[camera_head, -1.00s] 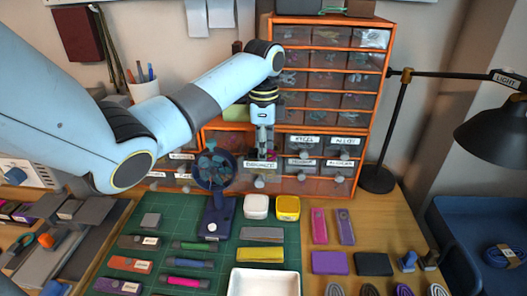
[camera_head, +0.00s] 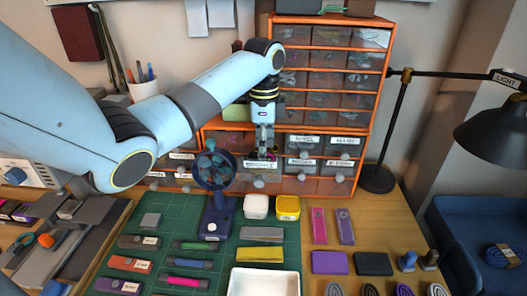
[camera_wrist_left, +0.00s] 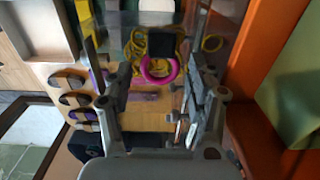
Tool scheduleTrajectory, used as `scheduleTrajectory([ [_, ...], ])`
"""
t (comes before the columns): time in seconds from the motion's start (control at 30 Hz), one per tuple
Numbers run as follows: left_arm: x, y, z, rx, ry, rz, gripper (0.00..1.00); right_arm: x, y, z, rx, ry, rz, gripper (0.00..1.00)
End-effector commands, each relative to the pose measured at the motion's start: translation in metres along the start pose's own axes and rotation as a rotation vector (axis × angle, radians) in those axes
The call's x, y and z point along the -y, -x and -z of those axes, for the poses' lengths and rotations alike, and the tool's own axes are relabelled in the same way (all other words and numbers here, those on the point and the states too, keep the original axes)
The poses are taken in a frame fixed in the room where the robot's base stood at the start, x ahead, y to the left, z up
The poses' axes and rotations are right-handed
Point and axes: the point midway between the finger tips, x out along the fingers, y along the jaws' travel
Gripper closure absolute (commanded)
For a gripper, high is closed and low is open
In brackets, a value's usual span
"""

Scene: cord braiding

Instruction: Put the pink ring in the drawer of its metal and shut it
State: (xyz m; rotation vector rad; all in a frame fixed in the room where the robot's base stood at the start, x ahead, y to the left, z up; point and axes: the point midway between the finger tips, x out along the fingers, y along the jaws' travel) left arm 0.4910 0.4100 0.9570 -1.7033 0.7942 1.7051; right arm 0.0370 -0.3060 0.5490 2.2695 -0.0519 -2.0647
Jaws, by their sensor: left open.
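My left gripper (camera_head: 264,148) points down at a labelled drawer (camera_head: 261,166) in the low middle of the orange-framed cabinet. Its label is too blurred to read surely. In the left wrist view the left gripper (camera_wrist_left: 150,65) is open, with its fingers apart. The pink ring (camera_wrist_left: 147,72) shows between the fingers and is not gripped. It lies against yellow coils (camera_wrist_left: 140,42), and a black piece (camera_wrist_left: 162,45) overlaps its top. The ring seems to be inside the drawer, but its depth is hard to tell. My right gripper is out of view.
A dark blue fan (camera_head: 214,172) stands left of the gripper, close to the drawers. A white box (camera_head: 257,206) and a yellow box (camera_head: 287,207) sit in front. A white tray (camera_head: 264,272) lies nearer. A black lamp (camera_head: 495,130) stands at right.

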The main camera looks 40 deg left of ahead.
Motion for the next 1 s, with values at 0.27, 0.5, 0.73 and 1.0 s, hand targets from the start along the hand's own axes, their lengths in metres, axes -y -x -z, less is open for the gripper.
scheduleTrajectory([
  [0.27,0.001,0.066,0.0,-0.001,0.0,0.006,0.44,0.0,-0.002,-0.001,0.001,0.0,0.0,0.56],
  [0.5,0.0,0.104,0.0,0.001,0.001,0.001,0.44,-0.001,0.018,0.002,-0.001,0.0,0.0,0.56],
  [0.73,0.0,0.107,0.0,0.001,0.001,0.0,0.44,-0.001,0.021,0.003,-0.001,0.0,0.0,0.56],
  [1.0,0.0,0.106,0.0,0.0,0.001,0.001,0.44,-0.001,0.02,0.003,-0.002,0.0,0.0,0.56],
])
